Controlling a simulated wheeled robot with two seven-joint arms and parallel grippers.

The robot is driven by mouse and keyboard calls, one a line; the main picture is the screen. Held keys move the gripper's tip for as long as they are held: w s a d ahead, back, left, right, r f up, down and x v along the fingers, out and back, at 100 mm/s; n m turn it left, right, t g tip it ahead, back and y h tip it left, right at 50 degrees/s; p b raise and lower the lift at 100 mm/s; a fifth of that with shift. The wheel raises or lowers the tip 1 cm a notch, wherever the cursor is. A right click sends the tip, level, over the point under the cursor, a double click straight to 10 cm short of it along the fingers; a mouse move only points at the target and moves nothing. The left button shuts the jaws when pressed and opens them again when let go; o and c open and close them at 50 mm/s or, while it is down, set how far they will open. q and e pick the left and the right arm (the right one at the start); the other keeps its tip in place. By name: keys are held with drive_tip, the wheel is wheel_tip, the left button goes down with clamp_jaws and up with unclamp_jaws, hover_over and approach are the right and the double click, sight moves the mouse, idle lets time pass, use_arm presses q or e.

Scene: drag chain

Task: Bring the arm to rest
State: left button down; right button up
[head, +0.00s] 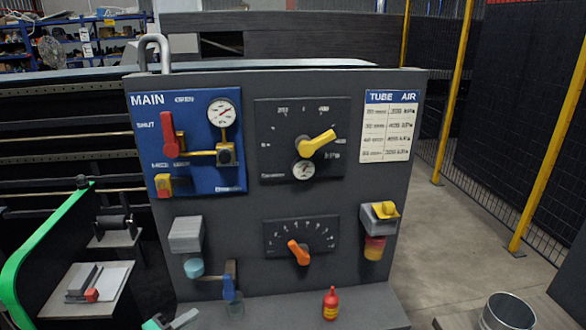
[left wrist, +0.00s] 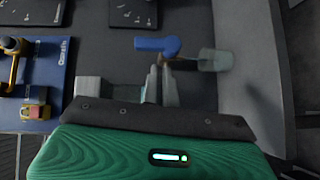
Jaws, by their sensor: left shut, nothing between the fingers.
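My left gripper (head: 172,321) is at the bottom edge of the head view, low in front of the dark control panel (head: 240,205). Only its tip and a bit of green show there. In the left wrist view its fingers (left wrist: 158,80) are together with nothing between them. A blue lever (head: 228,288) on a small tap is just to the right of the gripper. The lever also shows in the left wrist view (left wrist: 158,45), beyond the fingertips; I cannot tell the exact gap. My right gripper is not in view.
The panel carries a red handle (head: 168,135), a yellow knob (head: 317,144) and an orange knob (head: 298,252). A red bottle (head: 331,303) stands on the ledge (head: 370,306). A metal bucket (head: 508,311) is at lower right.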

use_arm(q)
drive_tip(key=s+d+f+m+g+y, duration=0.45)
drive_tip(key=s+d+f+m, duration=0.2)
drive_tip(key=s+d, duration=0.55)
drive_tip(key=s+a+m+g+y, duration=0.2)
drive_tip(key=s+m+g, duration=0.1)
drive_tip(key=s, duration=0.5)
drive_tip(key=s+a+m+g+y, duration=0.3)
drive_tip(key=s+g, duration=0.1)
drive_tip(key=s, duration=0.5)
wheel_tip(320, 180, down, 28)
drive_tip(key=p, duration=0.1)
drive_tip(key=s+a+f+g, duration=0.2)
drive_tip(key=s+a+f, duration=0.1)
drive_tip(key=s+f, duration=1.6)
drive_tip(key=shift+s+f+p, duration=0.2)
drive_tip(key=shift+f+p, duration=0.25)
drive_tip(key=shift+f, duration=0.45)
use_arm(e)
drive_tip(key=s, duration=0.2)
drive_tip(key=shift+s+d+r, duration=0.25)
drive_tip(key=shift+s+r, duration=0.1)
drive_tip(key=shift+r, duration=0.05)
